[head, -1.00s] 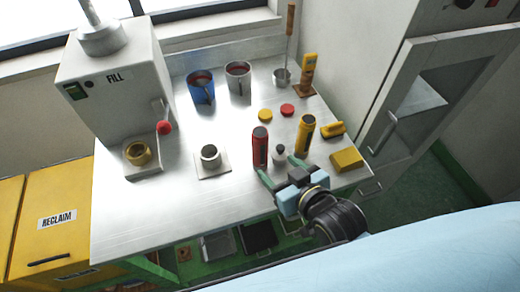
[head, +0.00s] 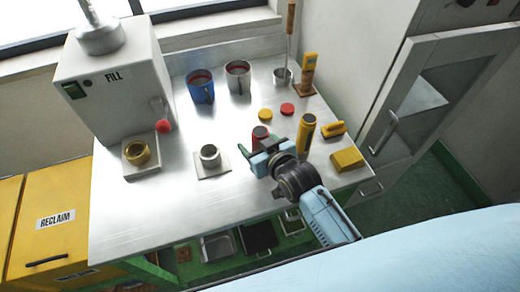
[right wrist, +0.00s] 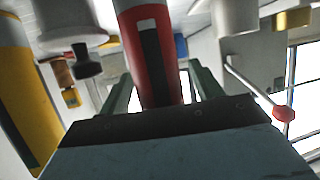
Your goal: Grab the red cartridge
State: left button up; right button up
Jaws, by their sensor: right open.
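The red cartridge (head: 260,132) stands upright on the metal table; in the head view my gripper hides its lower part. In the right wrist view the red cartridge (right wrist: 152,50), with its dark window strip, is between the two green fingers. My right gripper (head: 263,148) is open, with one finger on each side of the cartridge. In the right wrist view a gap shows beside the fingers, and I cannot tell whether either one touches it. My left gripper is not in view.
A yellow cartridge (head: 305,133) stands close on the right. Red (head: 287,109) and yellow (head: 265,114) caps lie behind. A metal cup (head: 210,156) on a plate is to the left. A yellow block (head: 347,160) lies at the right edge. The table's front left is clear.

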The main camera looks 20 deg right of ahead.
jog(key=shift+w, duration=0.1)
jog(key=c, duration=1.2)
